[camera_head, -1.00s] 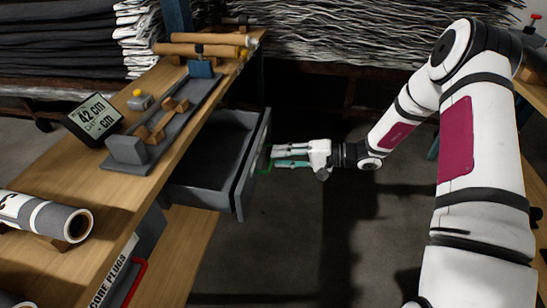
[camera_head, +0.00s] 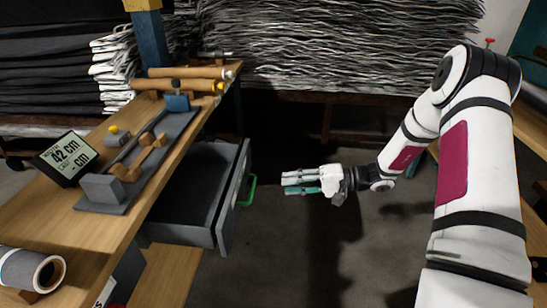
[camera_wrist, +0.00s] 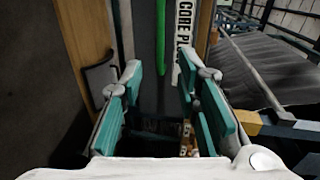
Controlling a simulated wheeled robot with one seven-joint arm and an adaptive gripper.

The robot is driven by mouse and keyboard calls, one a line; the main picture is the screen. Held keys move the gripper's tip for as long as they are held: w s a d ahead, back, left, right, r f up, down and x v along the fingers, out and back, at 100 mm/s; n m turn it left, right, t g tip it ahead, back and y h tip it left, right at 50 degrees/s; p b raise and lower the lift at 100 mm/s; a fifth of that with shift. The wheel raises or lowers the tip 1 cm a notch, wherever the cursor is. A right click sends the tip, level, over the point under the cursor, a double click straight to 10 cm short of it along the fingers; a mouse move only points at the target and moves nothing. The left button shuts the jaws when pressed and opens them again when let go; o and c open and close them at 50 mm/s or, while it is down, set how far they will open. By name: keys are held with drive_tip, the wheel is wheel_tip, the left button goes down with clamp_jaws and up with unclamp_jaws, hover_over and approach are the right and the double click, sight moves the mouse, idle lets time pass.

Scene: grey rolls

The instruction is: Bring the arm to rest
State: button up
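My gripper (camera_head: 284,182) is at the middle of the head view, fingers pointing left, in the air right of an open grey drawer (camera_head: 230,196). The wrist view shows its teal-padded fingers (camera_wrist: 158,82) spread apart with nothing held between them. The drawer's green handle (camera_head: 249,190) is just left of the fingertips, with a visible gap. A green bar, seemingly the same handle (camera_wrist: 146,50), shows beyond the fingers in the wrist view. My arm reaches in from the right, bent at the elbow.
The wooden bench (camera_head: 60,215) on the left carries a display (camera_head: 66,158), a grey fixture (camera_head: 103,192) and a roll (camera_head: 30,270). Stacked sheets (camera_head: 340,45) fill the back. Dark floor (camera_head: 300,260) is open below my gripper. A wooden surface (camera_head: 537,145) stands at right.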

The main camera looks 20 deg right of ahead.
drive_tip(key=shift+r, duration=0.1)
drive_tip(key=s+a+r+n+g+h, duration=0.2)
drive_tip(key=s+a+r+g+h, duration=0.15)
drive_tip(key=s+r, duration=0.6)
drive_tip(key=s+a+r+n+g+h, duration=0.3)
drive_tip(key=s+a+r+g, duration=0.1)
drive_tip(key=s+r, duration=0.5)
drive_tip(key=s+d+r+t+h, duration=0.1)
drive_tip(key=s+d+h, duration=0.15)
drive_tip(key=s, duration=0.45)
drive_tip(key=s+d+r+m+t+h, duration=0.1)
drive_tip(key=s+d+h, duration=0.15)
drive_tip(key=s, duration=0.45)
drive_tip(key=s+d+r+t+h, duration=0.1)
drive_tip(key=s+d+h, duration=0.15)
drive_tip(key=s, duration=0.45)
wheel_tip(320, 180, up, 20)
drive_tip(key=a+t+p, duration=0.1)
drive_tip(key=t+p, duration=0.2)
drive_tip(key=p, duration=1.5)
drive_tip(key=shift+w+a+h+p, duration=0.25)
drive_tip(key=shift+w+h+p, duration=0.05)
drive_tip(key=shift+p, duration=0.05)
